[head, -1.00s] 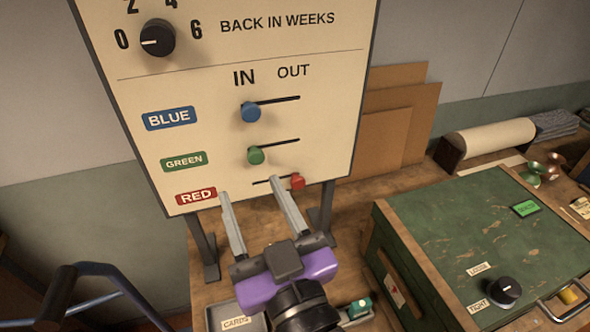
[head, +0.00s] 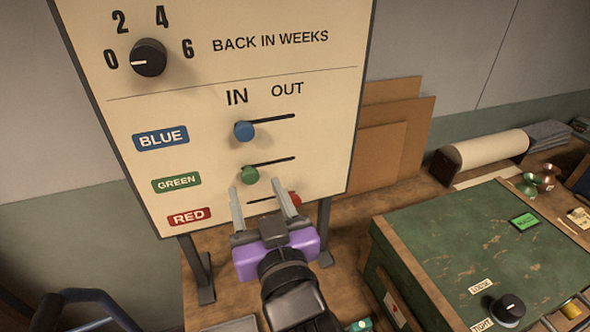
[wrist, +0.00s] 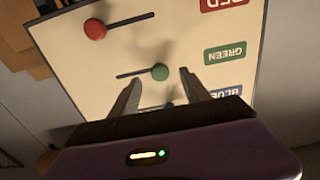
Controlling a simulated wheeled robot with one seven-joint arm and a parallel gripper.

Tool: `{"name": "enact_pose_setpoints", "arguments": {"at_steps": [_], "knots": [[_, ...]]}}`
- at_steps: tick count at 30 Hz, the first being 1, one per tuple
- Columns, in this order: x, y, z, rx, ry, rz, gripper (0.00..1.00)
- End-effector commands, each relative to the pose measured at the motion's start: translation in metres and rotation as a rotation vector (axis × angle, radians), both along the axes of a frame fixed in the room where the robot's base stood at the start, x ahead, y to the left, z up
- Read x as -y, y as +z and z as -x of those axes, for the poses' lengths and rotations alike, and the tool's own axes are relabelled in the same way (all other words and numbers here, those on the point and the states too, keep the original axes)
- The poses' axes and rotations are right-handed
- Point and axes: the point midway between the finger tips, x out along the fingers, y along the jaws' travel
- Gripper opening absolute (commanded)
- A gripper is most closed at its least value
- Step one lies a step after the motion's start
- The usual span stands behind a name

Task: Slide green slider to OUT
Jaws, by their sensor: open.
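The green slider (head: 250,175) is a round green knob at the left, IN end of its dark slot on the cream board (head: 220,90). The slot runs right toward the OUT side, beside the GREEN label (head: 176,182). My gripper (head: 260,190) is open and empty, its two grey fingers pointing at the board just below the green slider. In the wrist view, where the board appears upside down, the green slider (wrist: 160,72) shows just beyond the fingertips, roughly between them. I cannot tell whether a finger touches it.
The blue slider (head: 244,131) sits at the IN end above. The red slider (head: 294,199) is at the OUT end below, partly hidden by my right finger. A green case (head: 450,250) stands on the bench at right; cardboard sheets (head: 385,150) lean behind.

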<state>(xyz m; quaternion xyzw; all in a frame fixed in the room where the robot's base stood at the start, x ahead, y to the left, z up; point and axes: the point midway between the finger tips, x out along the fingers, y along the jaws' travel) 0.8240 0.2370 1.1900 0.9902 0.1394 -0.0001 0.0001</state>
Motion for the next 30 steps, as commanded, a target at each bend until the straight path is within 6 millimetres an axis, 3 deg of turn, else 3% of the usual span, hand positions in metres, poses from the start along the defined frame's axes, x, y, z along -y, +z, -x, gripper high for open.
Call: {"name": "enact_pose_setpoints", "arguments": {"at_steps": [11, 24, 30], "knots": [[-0.011, -0.001, -0.040, 0.001, 0.000, 0.001, 0.55], [-0.012, 0.001, -0.042, 0.001, 0.000, 0.000, 0.55], [-0.012, 0.000, -0.042, 0.000, 0.001, 0.000, 0.15]]}}
